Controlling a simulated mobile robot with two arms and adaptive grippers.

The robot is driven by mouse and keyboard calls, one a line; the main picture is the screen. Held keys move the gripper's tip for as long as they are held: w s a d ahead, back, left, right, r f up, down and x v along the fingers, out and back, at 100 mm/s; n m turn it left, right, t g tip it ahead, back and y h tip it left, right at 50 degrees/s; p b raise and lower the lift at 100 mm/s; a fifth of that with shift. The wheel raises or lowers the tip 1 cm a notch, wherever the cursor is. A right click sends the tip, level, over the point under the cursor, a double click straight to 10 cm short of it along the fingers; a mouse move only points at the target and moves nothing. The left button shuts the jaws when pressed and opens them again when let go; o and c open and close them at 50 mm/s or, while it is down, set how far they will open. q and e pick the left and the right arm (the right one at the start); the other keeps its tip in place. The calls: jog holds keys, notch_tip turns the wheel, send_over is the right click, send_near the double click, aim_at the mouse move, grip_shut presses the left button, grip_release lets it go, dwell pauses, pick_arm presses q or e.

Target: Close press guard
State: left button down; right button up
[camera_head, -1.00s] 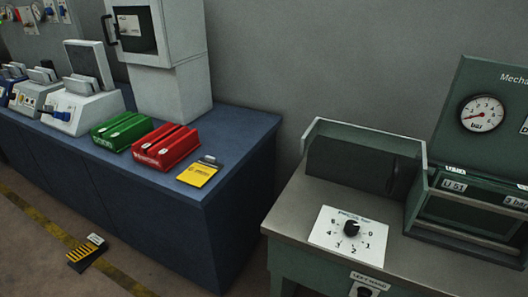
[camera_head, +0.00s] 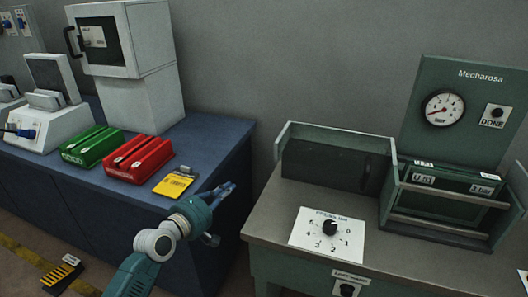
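The green press (camera_head: 470,110), marked "Mecharosa", stands on a metal-topped bench at the right. It has a gauge (camera_head: 443,107) and a DONE button (camera_head: 497,113). In its lower front is a framed opening with a horizontal bar (camera_head: 440,222) across it. To its left is an open-topped green housing with a dark panel (camera_head: 325,166) and a dark handle; I cannot tell which part is the guard. My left gripper (camera_head: 226,189) is in front of the blue cabinet, left of the bench and apart from the press. Its finger opening is unclear. My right gripper is out of view.
A dial plate (camera_head: 328,234) lies on the bench top (camera_head: 275,220). The blue cabinet (camera_head: 225,150) at left carries green (camera_head: 92,146) and red (camera_head: 140,158) blocks, a yellow device (camera_head: 173,184) and a white box unit (camera_head: 125,40). A gap separates cabinet and bench.

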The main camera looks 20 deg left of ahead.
pick_arm(q)
notch_tip(320, 180, up, 10)
jog(key=d+t+h, duration=0.1)
jog(key=d+h, duration=0.1)
jog(key=w+d+p, duration=0.3)
jog(key=w+d, duration=0.3)
jog(key=w, duration=0.2)
jog(key=shift+w+d+f+n+p, duration=0.2)
jog(key=shift+w+d+n+p, duration=0.1)
jog(key=shift+w+d+p, duration=0.1)
jog(key=shift+a, duration=0.1)
